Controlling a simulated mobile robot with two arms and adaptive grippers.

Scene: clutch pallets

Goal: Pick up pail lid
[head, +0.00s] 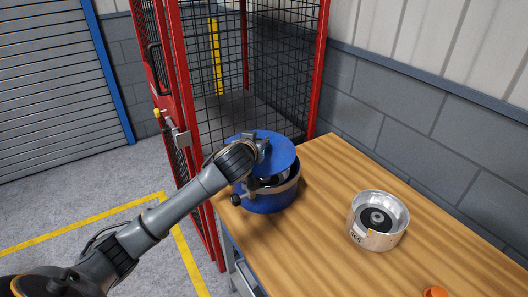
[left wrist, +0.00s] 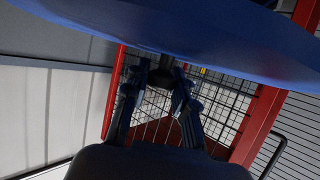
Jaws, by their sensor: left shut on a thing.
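The pail lid (head: 281,146) is a round blue disc, held tilted above the pail. The blue pail (head: 272,202) stands on the left end of the wooden table. Dark contents show in the gap between lid and pail. My left gripper (head: 262,150) is at the lid and shut on it. In the left wrist view the lid (left wrist: 200,38) crosses the top of the picture as a large blue sheet. The left fingers (left wrist: 158,80) close around a dark knob-like part below it. My right gripper is in neither view.
A silver metal pan (head: 378,218) with a dark disc inside stands on the table (head: 325,165), right of the pail. An orange object (head: 435,292) is at the bottom edge. A red-framed mesh cage (head: 245,60) rises behind the pail. The table between pail and pan is clear.

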